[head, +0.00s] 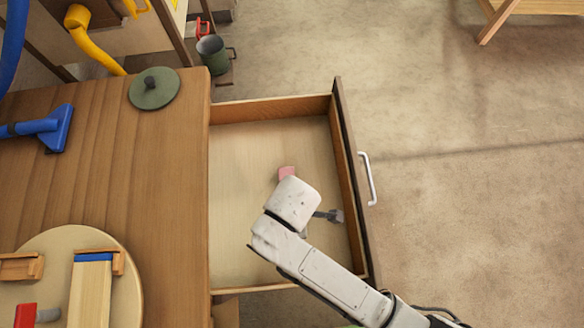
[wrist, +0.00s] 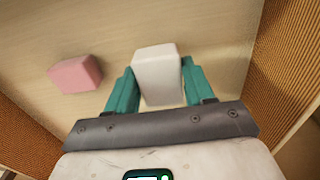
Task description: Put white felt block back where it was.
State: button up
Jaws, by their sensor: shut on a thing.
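The white felt block (wrist: 157,72) is between the two teal fingers of my gripper (wrist: 156,86) in the wrist view, and the fingers are shut on it. In the head view my arm hides the block. My gripper is over the inside of an open drawer (head: 240,160). I cannot tell whether the block touches the drawer floor. A pink block (wrist: 76,74) lies on the drawer floor to the left of the white block in the wrist view. The pink block also shows in the head view (head: 287,172), just beyond my wrist.
The drawer front with its handle (head: 369,180) and the side walls surround my gripper. The wooden top (head: 160,190) to the left bears a green lid (head: 153,88), a blue tool (head: 50,128) and a round board (head: 60,240). The drawer's far left floor is clear.

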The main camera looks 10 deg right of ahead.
jog(key=shift+w+f, duration=0.2)
jog(key=shift+f, duration=0.05)
jog(key=shift+w+f, duration=0.15)
jog(key=shift+f, duration=1.5)
jog(key=shift+f, duration=0.15)
jog(key=o, duration=1)
notch_tip(320, 180, up, 12)
jog(key=shift+r+p, duration=0.15)
jog(key=shift+p, duration=0.2)
